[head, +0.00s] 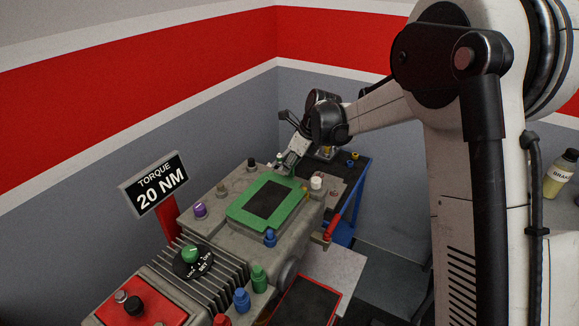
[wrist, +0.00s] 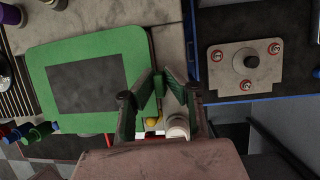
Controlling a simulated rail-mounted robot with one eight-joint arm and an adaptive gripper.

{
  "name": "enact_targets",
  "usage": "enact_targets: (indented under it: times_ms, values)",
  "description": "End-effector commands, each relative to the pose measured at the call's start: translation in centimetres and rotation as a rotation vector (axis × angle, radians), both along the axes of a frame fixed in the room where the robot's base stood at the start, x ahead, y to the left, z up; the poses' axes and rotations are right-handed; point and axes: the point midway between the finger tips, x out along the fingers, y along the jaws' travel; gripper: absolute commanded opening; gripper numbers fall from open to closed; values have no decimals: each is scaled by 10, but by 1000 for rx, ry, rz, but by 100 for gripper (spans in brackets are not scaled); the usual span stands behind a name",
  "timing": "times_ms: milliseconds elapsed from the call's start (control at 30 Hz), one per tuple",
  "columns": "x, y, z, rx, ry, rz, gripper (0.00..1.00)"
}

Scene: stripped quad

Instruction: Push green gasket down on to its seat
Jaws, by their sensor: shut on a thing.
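The green gasket (head: 284,222) is a rectangular frame around a dark opening, over the top of the grey housing (head: 229,188). In the wrist view the gasket (wrist: 92,42) fills the left side. My gripper (head: 289,166) is at its far edge in the head view, pointing down. In the wrist view my gripper (wrist: 160,80) is at its right edge, its jaws closed together around a small green part that appears to belong to the gasket. The fingers hide that part of the edge. Whether the gasket lies fully flat on its seat cannot be told.
Several coloured knobs and caps, including a purple one (head: 199,209) and a blue one (head: 270,238), stand around the housing. A white cap (head: 316,183) is close to my gripper. A blue cart (head: 352,213) stands behind. A torque sign (head: 154,186) is at left.

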Motion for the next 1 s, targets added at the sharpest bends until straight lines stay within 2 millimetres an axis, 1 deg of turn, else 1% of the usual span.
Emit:
enact_targets:
  times_ms: [967,1000]
  values:
    - [0,0,-22,0,0,0,0]
    - [0,0,-21,0,0,0,12]
